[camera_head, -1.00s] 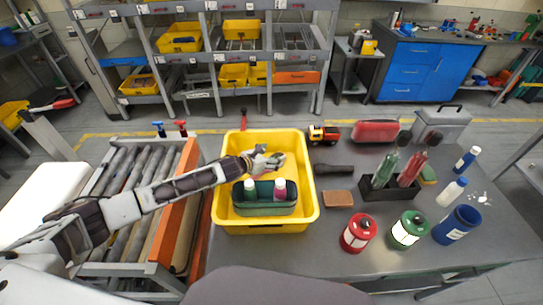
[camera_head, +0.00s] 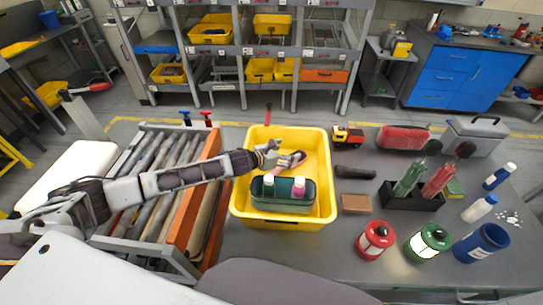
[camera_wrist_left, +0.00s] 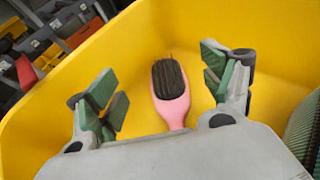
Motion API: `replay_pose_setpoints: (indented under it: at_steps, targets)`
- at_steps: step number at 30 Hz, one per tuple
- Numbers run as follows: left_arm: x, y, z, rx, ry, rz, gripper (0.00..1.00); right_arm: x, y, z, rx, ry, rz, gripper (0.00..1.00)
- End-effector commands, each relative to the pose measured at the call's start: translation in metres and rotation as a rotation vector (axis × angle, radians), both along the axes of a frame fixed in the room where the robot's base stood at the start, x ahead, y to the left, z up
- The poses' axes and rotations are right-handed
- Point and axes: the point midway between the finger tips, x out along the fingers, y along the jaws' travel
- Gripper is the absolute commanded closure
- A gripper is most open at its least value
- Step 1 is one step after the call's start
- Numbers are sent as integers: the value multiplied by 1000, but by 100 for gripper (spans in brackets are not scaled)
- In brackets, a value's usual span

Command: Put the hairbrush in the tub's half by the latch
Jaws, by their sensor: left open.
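The yellow tub (camera_head: 326,210) stands on the grey table. The hairbrush (camera_head: 291,160), pink with dark bristles, lies in the tub's far part, behind the green caddy. In the left wrist view the hairbrush (camera_wrist_left: 171,88) lies on the tub floor, bristles up, its handle partly hidden by my gripper body. My left gripper (camera_head: 272,150) is open and empty over the tub, just left of the hairbrush. In the wrist view its fingers (camera_wrist_left: 162,95) are spread either side of the brush, apart from it. I cannot clearly make out a latch. My right gripper is out of view.
A green caddy (camera_head: 284,204) with two bottles fills the tub's near part. A red upright handle (camera_head: 268,113) shows beyond the far rim. The roller conveyor (camera_head: 150,180) is left.

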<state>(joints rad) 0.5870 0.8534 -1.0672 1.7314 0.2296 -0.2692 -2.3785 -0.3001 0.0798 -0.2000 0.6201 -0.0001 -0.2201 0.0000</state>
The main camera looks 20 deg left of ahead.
Motion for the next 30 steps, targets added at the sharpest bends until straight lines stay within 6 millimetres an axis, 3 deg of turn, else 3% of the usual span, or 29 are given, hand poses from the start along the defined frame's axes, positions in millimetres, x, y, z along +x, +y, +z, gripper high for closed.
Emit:
replay_pose_setpoints:
  at_steps: [30]
  targets:
    - [-57, 38, 28, 1, 1, 1, 19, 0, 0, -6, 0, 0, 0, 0]
